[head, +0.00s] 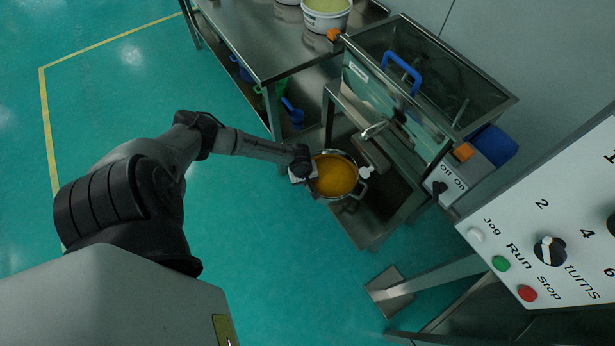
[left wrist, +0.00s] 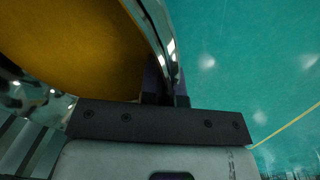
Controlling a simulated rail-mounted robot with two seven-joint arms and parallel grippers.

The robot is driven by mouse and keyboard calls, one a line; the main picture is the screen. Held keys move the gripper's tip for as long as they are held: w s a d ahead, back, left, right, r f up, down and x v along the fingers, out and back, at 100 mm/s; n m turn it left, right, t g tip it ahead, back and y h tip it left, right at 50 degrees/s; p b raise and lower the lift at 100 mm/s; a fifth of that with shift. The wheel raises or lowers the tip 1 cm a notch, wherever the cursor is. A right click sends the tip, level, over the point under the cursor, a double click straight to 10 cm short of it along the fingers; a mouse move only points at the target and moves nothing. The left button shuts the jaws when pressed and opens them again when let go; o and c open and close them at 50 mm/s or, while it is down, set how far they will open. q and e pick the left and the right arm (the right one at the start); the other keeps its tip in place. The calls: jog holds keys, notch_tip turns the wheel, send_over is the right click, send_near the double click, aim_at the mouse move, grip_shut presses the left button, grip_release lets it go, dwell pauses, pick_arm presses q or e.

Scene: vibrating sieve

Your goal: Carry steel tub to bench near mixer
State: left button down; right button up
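The steel tub (head: 357,187) is round and shiny, with orange-yellow material in it. In the head view it is at the lower shelf under the sieve machine; I cannot tell whether it rests there or is slightly raised. My left gripper (head: 309,173) is at the tub's left side. In the left wrist view the tub's rim (left wrist: 152,32) runs down between the two fingers (left wrist: 166,92), which look closed on it. The fingertips are partly hidden by the tub in the head view. My right gripper is not in view.
A steel bench (head: 262,40) stands at upper left with white buckets (head: 326,18) on top and coloured scoops below. The sieve machine (head: 430,80) with a blue handle stands over the shelf (head: 372,228). A control panel (head: 560,230) is at right. Green floor is clear at left.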

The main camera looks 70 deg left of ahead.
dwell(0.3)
pick_arm(q)
jog(key=c, duration=1.3)
grip_release()
jog(key=shift+o, duration=0.2)
jog(key=shift+r, duration=0.1)
notch_tip(320, 180, up, 14)
jog(key=s+p, duration=0.1)
jog(key=p, duration=0.4)
jog(key=shift+s+a+f, duration=0.15)
jog(key=shift+s+f, duration=0.05)
jog(key=shift+s, duration=0.15)
